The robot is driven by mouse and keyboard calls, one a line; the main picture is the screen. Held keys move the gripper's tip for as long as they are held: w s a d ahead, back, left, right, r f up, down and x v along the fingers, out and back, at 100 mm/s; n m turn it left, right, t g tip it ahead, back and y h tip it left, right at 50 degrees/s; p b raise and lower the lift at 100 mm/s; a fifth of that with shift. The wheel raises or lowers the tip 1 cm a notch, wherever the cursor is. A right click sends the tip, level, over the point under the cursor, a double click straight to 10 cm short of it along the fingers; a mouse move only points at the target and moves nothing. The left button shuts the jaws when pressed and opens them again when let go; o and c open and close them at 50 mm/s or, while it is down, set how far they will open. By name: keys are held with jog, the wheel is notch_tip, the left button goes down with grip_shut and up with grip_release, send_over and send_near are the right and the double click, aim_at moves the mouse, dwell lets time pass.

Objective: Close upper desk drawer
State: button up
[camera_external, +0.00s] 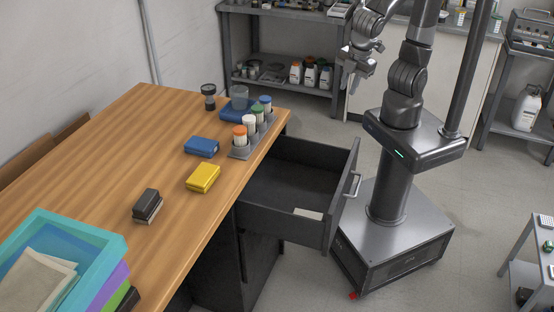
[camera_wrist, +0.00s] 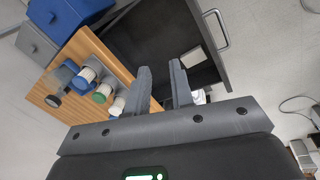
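The upper desk drawer (camera_external: 292,187) is dark grey and pulled far out from under the wooden desk (camera_external: 140,150). Its metal handle (camera_external: 352,184) is on the front, facing my base. A small pale item (camera_external: 308,214) lies inside, and the rest of the drawer looks empty. In the wrist view the drawer (camera_wrist: 160,40) and its handle (camera_wrist: 217,28) show beyond my fingers. My gripper (camera_external: 356,82) is raised above the floor, behind and apart from the drawer. In the wrist view my gripper (camera_wrist: 160,80) has its two fingers apart with nothing held between them.
The desktop holds a rack with capped bottles (camera_external: 250,135), a blue box (camera_external: 201,146), a yellow box (camera_external: 203,177) and a teal tray (camera_external: 95,245). My base stands close to the drawer front. A small grey table (camera_external: 530,250) is at right. Floor between is clear.

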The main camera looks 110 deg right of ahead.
jog(key=w+a+f+n+h, duration=0.1)
jog(key=a+f, duration=0.1)
jog(key=a+f+n+g+h, duration=0.1)
jog(key=a+f+n, duration=0.1)
jog(key=a+f, duration=0.1)
jog(key=w+a+f+n+h, duration=0.1)
jog(key=a+f, duration=0.1)
jog(key=shift+w+a+f+n+g+h, duration=0.15)
jog(key=shift+w+f+n+g+h, duration=0.15)
jog(key=shift+f+n+g+h, duration=0.1)
grip_shut()
jog(key=s+a+f+n+t+h, duration=0.4)
jog(key=a+f+n+t, duration=0.4)
jog(key=f, duration=0.6)
jog(key=s+a+f+n+t+h, duration=0.35)
jog(key=a+f+n+t, duration=0.25)
jog(key=a+f+n, duration=0.55)
jog(key=w+d+f+m, duration=0.1)
jog(key=w+d+m, duration=0.1)
jog(key=w+d, duration=0.7)
jog(key=d, duration=0.2)
jog(key=shift+d+f, duration=0.3)
jog(key=shift+f, duration=0.1)
